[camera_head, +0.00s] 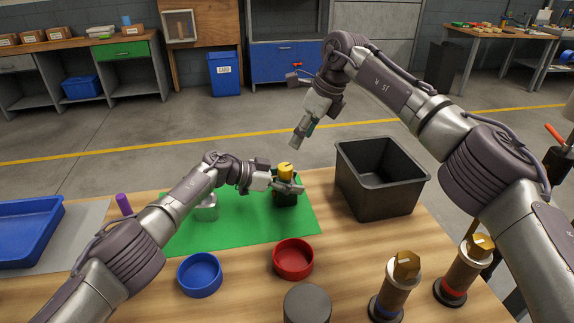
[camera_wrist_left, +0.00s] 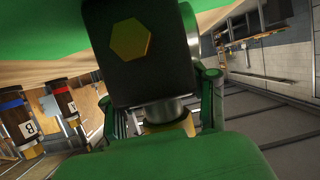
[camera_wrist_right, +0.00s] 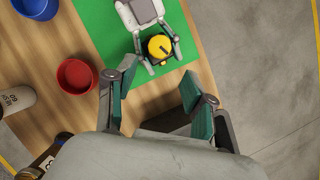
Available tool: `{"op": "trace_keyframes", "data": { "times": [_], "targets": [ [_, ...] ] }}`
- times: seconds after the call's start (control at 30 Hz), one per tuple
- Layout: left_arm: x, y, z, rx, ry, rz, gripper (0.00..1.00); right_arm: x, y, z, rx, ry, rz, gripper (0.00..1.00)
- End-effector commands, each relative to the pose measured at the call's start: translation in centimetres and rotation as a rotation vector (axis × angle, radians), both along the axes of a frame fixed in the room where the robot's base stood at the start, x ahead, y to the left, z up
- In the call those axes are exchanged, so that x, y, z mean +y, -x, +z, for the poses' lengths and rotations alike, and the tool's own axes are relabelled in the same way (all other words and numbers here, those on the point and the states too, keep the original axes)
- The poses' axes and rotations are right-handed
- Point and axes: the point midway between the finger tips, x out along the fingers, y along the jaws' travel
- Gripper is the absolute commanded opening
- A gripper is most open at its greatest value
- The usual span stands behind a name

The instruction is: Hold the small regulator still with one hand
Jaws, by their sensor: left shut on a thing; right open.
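The small regulator has a dark block body (camera_head: 285,199) and a yellow knob (camera_head: 286,171) on top. It stands upright on the green mat (camera_head: 245,228), near its right edge. My left gripper (camera_head: 286,187) is shut on the regulator, reaching in from the left. In the left wrist view the dark body (camera_wrist_left: 155,75) fills the middle, with a brass hexagon on one face and a silver neck between the fingers. My right gripper (camera_head: 299,141) is open and empty, above and behind the regulator. In the right wrist view the yellow knob (camera_wrist_right: 160,46) lies beyond its open fingers (camera_wrist_right: 156,106).
A black bin (camera_head: 350,185) stands right of the mat. A red bowl (camera_head: 293,270) and a blue bowl (camera_head: 199,286) sit in front. Two brass-topped cylinders (camera_head: 397,290) stand front right. A silver cylinder (camera_head: 205,209) is on the mat. A blue tray (camera_head: 58,215) lies left.

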Motion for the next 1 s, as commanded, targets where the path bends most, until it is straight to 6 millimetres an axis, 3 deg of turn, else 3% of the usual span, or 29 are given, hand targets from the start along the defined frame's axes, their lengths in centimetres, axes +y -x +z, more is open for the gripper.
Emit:
{"op": "trace_keyframes", "data": {
  "times": [0.5,0.7,1.0],
  "targets": [
    [0.1,0.1,-0.3,0.003,-0.004,0.000,0.07,3.3,-1.5,-8.8,0.003,-0.003,0.003,0.53],
    [0.1,0.1,-0.3,0.003,-0.004,0.000,0.07,3.8,-1.8,-10.1,0.001,-0.003,0.004,0.53],
    [0.1,0.1,-0.3,0.003,-0.004,0.000,0.07,3.8,-1.8,-10.3,0.001,-0.003,0.003,0.52]
  ]
}}
